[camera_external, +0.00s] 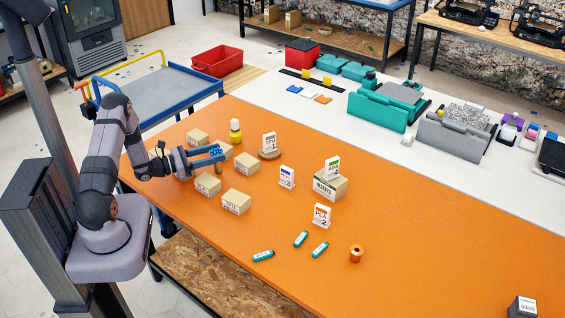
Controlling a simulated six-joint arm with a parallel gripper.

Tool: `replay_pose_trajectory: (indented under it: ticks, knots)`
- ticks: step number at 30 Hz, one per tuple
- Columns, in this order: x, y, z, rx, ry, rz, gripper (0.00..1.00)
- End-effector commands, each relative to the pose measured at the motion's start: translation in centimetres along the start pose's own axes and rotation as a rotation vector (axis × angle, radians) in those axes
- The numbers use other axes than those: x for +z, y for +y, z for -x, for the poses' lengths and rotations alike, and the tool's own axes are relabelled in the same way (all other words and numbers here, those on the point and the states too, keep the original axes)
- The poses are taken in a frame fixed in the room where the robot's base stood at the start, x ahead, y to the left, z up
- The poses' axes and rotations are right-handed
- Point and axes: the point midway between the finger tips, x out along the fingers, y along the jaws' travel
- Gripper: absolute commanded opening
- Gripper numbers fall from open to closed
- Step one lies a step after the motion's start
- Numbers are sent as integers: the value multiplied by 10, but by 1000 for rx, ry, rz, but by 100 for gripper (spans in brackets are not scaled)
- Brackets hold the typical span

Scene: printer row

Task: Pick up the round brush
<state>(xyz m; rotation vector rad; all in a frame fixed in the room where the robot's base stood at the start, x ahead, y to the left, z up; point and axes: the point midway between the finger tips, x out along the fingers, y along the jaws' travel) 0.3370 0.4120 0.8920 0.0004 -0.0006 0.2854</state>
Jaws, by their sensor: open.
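The round brush (216,151) shows blue bristles on top and a short brown handle below, upright over the orange table near its back left part. My gripper (221,153) reaches in from the left, level with the bristles. Its two blue-grey fingers are open, one on each side of the brush head as seen here. I cannot tell whether either finger touches the brush. The lower part of the brush is partly hidden by the near finger.
Several cardboard boxes (236,202) stand close around my gripper. A yellow bottle (235,132) stands just behind the brush. Label stands (287,177), a larger box (330,186), green tubes (300,239) and an orange spool (356,254) lie rightward. The table's right part is mostly clear.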

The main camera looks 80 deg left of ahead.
Motion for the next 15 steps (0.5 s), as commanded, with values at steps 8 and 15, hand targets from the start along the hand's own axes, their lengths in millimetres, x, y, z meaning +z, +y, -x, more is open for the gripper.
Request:
replay_pose_trajectory:
  ticks: [8,15]
  knots:
    - [1,1,-32,-4,1,1,45]
    - [0,2,-50,-1,0,1,45]
